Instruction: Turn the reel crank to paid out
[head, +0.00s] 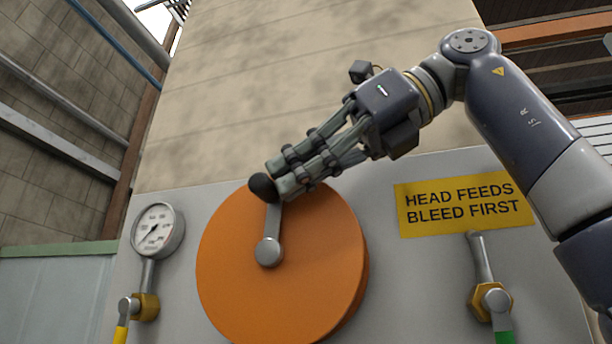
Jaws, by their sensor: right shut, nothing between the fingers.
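The orange reel (290,290) is mounted on a grey panel. Its grey crank arm (273,225) points up from the hub (268,252), and a black knob (262,187) sits at the arm's upper end, near the reel's top edge. My right gripper (279,183) is shut, with its fingertips just right of the knob. The tips overlap the knob's right side in the head view; I cannot tell whether they touch it. Nothing shows between the fingers. My left gripper is not in view. No paid-out mark is visible on the reel.
A yellow sign (464,204) reading "HEAD FEEDS BLEED FIRST" is right of the reel. A pressure gauge (158,230) is on the left. Valves with a yellow handle (121,334) and a green handle (504,337) flank the reel low down. The grey panel (400,290) is clear between reel and right valve.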

